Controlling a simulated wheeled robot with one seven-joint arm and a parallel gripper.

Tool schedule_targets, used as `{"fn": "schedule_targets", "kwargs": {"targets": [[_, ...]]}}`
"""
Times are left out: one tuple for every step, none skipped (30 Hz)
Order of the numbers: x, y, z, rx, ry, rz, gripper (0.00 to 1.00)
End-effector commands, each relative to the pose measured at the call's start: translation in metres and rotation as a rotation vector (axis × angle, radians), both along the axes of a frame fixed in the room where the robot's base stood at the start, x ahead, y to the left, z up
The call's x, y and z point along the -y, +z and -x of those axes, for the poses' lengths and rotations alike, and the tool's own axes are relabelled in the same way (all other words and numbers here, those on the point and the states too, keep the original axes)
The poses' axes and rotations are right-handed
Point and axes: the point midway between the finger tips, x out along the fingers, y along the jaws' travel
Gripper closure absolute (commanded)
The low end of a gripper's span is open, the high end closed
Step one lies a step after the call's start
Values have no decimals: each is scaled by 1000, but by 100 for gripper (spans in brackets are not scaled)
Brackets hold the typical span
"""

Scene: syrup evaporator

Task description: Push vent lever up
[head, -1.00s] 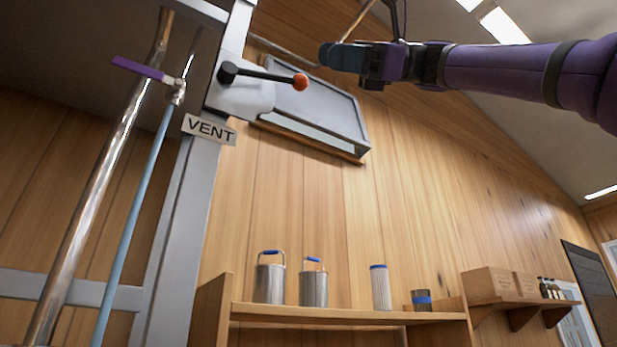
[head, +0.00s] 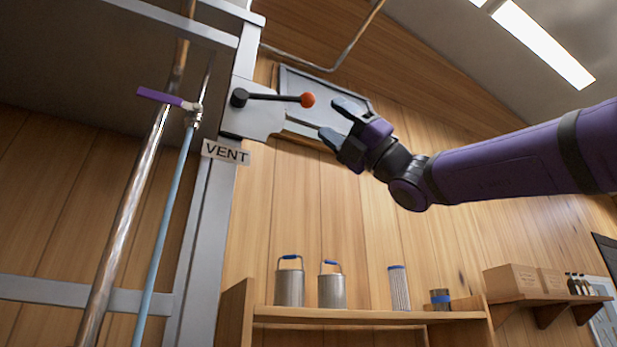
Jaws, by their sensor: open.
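The vent lever (head: 272,97) is a black rod with an orange-red ball knob (head: 307,100) at its right end. Its black pivot sits on a pale plate on a grey metal post. It lies nearly level. A VENT sign (head: 226,152) is fixed below the plate.
A purple-handled valve (head: 160,97) on a blue pipe (head: 164,215) stands left of the lever. A grey framed panel (head: 330,84) is on the wood wall behind my gripper. A shelf (head: 340,316) below holds metal cans and filters. The space below the lever is clear.

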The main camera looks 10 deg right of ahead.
Motion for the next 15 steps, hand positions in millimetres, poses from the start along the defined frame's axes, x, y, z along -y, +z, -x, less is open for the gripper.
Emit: {"fn": "schedule_targets", "kwargs": {"targets": [[-8,6,-1,1,1,1,41],[-11,10,-2,2,0,1,41],[-16,15,-2,1,2,0,41],[-20,19,-2,1,2,0,41],[-24,22,-3,2,2,1,41],[-28,27,-3,1,2,0,41],[-32,30,-3,1,1,1,41],[-35,33,-3,3,2,0,41],[-38,36,-4,2,1,1,41],[-41,38,-4,2,0,2,41],[-43,40,-4,2,0,2,41],[-45,42,-4,2,0,2,41],[-47,44,-4,2,0,2,41],[-48,46,-4,2,0,2,41],[-49,47,-4,2,0,1,41]]}}
